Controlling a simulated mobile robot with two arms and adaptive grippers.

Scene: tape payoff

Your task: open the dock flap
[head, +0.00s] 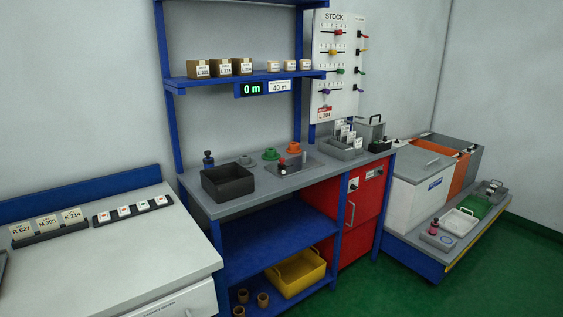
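Neither of my grippers is in view. No part is plainly marked as the dock flap, and I cannot tell which one it is. A grey workbench (300,187) stands in the middle. A plate with a red-topped device (284,164) is set on it.
A black open bin (227,183) sits on the bench. A yellow bin (295,275) lies on the low blue shelf. A white table (120,250) stands at left with card racks. A stock board (338,70) hangs behind. Green floor (365,290) is clear in front.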

